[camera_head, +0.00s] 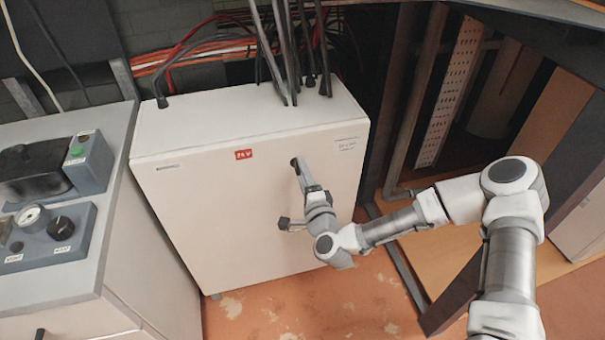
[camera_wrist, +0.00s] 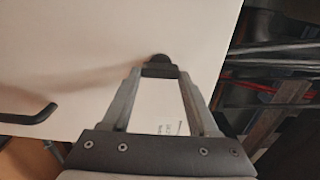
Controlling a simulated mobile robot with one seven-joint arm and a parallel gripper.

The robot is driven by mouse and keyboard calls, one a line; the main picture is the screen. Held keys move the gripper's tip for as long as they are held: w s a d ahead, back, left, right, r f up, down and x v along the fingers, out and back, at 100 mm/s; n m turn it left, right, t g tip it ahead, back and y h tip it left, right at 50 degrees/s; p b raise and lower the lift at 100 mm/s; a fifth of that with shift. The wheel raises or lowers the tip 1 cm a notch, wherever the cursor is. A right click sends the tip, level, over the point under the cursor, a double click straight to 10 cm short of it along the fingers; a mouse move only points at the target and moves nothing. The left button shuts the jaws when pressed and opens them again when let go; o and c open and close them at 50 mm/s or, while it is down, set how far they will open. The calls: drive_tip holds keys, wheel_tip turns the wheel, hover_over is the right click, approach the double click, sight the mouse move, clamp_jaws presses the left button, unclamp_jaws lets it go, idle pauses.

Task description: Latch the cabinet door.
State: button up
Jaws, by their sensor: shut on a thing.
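The white cabinet (camera_head: 215,215) stands in the middle of the head view, its front door (camera_wrist: 80,50) filling much of the wrist view. The door looks flush with the body. A small dark latch knob (camera_head: 294,162) sits on the upper right of the door; it also shows in the wrist view (camera_wrist: 159,58). My gripper (camera_head: 300,170) is at this knob, its fingertips (camera_wrist: 160,71) shut on it and partly hiding it. A dark bar handle (camera_head: 285,224) is lower on the door, partly behind my arm; it shows at left in the wrist view (camera_wrist: 28,116).
A grey bench (camera_head: 75,285) with a gauge panel (camera_head: 45,240) and a green-button box (camera_head: 88,160) stands close at left. Cables enter the cabinet top. A wooden frame (camera_head: 560,115) and pipes stand at right. Orange floor (camera_head: 340,305) is open in front.

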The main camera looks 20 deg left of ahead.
drive_tip(key=o, duration=1.4)
drive_tip(key=p+v, duration=0.2)
drive_tip(key=v, duration=1.5)
drive_tip(key=shift+s+p, duration=0.2)
drive_tip(key=shift+p, duration=0.1)
